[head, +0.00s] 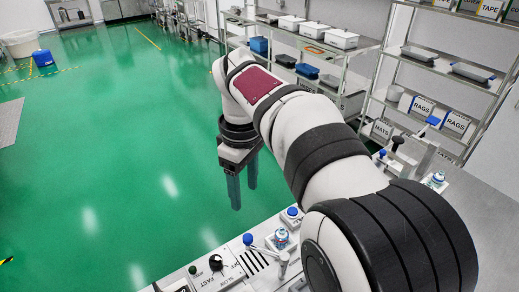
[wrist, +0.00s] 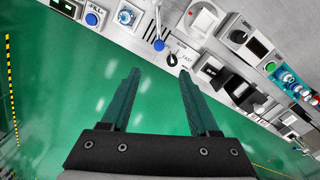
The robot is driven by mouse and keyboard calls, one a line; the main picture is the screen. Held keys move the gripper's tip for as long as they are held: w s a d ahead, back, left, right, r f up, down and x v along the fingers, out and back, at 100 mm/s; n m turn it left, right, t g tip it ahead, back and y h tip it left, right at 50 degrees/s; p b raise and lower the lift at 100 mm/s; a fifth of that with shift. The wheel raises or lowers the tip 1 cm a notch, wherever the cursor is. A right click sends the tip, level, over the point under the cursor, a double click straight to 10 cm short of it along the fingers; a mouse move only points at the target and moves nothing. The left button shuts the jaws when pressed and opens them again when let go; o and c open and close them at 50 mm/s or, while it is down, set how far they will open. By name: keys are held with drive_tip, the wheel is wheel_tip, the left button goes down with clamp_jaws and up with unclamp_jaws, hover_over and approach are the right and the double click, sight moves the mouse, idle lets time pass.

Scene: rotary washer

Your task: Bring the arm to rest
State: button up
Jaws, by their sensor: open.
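My gripper (head: 244,196) hangs from the raised arm in the head view, pointing down over the green floor. Its two dark teal fingers are apart with nothing between them. In the wrist view my gripper (wrist: 159,74) also shows open and empty, with green floor between the fingers. The fingertips are apart from the control panel (wrist: 205,60) in the upper part of that view. Part of the panel is hidden behind my arm in the head view.
A black knob (head: 215,262) and several blue-topped controls stand along the panel's edge at the bottom of the head view. A metal shelf (head: 340,62) with trays and boxes stands at the back right. A blue bin (head: 42,58) is far left. The floor is mostly clear.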

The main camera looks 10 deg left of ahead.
drive_tip(key=s+d+m+y, duration=0.1)
drive_tip(key=s+d+m, duration=1)
drive_tip(key=s+d, duration=0.15)
drive_tip(key=s+d+f+m, duration=0.4)
drive_tip(key=s+f+m, duration=0.3)
drive_tip(key=s, duration=0.4)
drive_tip(key=shift+d+m+y, duration=0.3)
drive_tip(key=shift+m+y, duration=0.1)
drive_tip(key=shift+m, duration=0.5)
